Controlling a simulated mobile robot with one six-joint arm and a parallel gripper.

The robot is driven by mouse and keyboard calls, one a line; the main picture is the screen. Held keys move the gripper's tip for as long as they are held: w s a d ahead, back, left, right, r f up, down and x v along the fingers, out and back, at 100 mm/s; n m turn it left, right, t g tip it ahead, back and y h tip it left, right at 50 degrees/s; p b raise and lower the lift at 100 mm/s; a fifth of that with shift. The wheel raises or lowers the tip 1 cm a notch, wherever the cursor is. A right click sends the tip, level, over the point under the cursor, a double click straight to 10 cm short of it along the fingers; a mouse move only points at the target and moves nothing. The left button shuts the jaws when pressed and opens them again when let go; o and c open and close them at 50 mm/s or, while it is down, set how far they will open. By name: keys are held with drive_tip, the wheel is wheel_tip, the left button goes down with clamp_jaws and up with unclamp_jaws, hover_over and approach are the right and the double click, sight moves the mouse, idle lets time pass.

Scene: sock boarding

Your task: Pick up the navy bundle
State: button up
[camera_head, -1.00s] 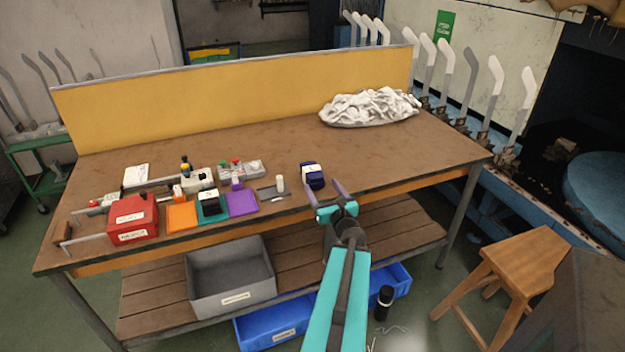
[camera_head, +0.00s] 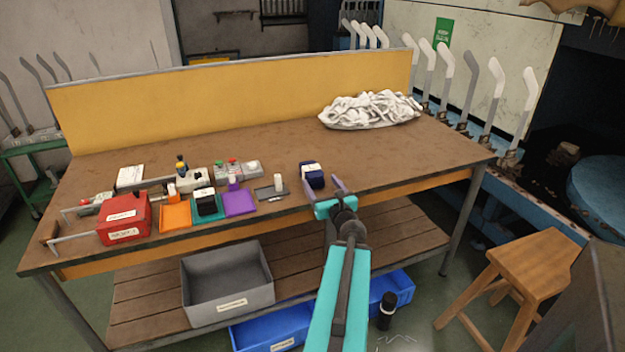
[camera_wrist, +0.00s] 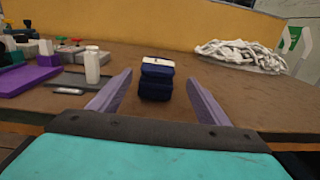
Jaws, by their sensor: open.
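The navy bundle (camera_head: 312,175) sits on the brown workbench, near its front edge, with a white band or label on its top. In the wrist view the navy bundle (camera_wrist: 156,80) stands ahead, between the lines of the two fingers and a little beyond their tips. My gripper (camera_head: 322,188) is open and empty at the bench's front edge; its purple fingers point at the bundle. In the wrist view my gripper (camera_wrist: 160,85) has one finger on each side, with a gap to the bundle. I cannot tell whether the far side of the bundle touches anything.
A small white bottle (camera_wrist: 92,64) stands on a grey plate left of the bundle. Purple (camera_head: 239,202), teal and orange trays and a red box (camera_head: 124,218) lie farther left. A white cloth heap (camera_head: 370,108) lies at the back right. The bench right of the bundle is clear.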

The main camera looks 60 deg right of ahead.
sight(318, 179)
drive_tip(key=shift+w+d+f+b, duration=0.15)
drive_tip(key=shift+d+b, duration=0.05)
drive_tip(key=shift+b, duration=0.65)
drive_tip(key=shift+w+d+r, duration=0.15)
drive_tip(key=shift+w+r, duration=0.05)
drive_tip(key=shift+w, duration=0.05)
drive_tip(key=shift+p+x, duration=0.35)
drive_tip(key=shift+x, duration=0.6)
drive_tip(key=shift+w, duration=0.1)
drive_tip(key=shift+p+x, duration=0.55)
drive_tip(key=shift+x, duration=2)
drive_tip(key=shift+w, duration=0.1)
drive_tip(key=shift+c, duration=0.4)
drive_tip(key=c, duration=1.1)
